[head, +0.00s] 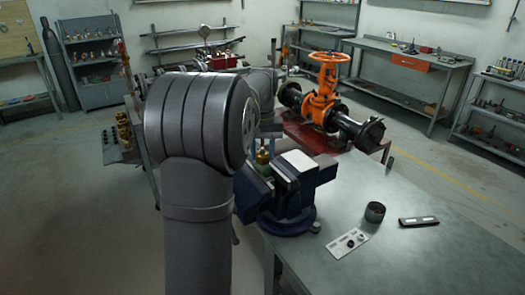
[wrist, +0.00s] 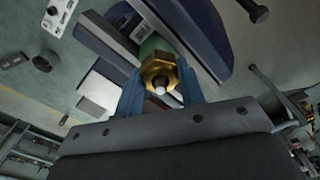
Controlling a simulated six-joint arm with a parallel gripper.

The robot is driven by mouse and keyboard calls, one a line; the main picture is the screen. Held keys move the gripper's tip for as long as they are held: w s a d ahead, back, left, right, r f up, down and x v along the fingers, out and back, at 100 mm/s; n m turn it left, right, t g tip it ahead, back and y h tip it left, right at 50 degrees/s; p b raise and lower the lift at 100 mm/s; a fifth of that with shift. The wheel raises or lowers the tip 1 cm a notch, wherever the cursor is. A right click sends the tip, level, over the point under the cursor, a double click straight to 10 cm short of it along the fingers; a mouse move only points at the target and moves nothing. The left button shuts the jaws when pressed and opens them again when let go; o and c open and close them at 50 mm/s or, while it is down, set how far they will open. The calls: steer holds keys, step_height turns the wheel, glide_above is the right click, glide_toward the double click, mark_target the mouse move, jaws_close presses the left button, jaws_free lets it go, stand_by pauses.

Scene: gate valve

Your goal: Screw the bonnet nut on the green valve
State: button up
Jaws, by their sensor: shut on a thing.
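The brass bonnet nut (wrist: 157,72) is a hexagon with a pale stem end showing in its middle. It sits between the two blue fingers of my gripper (wrist: 160,82), which is shut on it. The green valve (wrist: 151,46) shows just behind the nut, between the jaws of the blue vise (wrist: 200,35). In the head view, the brass part (head: 262,157) and a bit of green show at the vise (head: 290,192), beside my arm. My arm hides much of the gripper there. I cannot tell how far the nut is threaded.
The vise stands on the corner of a grey workbench (head: 400,245). A dark round cup (head: 375,212), a white plate with small parts (head: 347,243) and a dark flat device (head: 418,221) lie to its right. A large orange valve (head: 323,95) with black pipe stands behind.

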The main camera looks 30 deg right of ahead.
steer(key=o, duration=1.1)
steer(key=shift+r, duration=0.15)
steer(key=shift+r, duration=3.4)
steer(key=shift+f, duration=3.4)
steer(key=shift+c, duration=0.8)
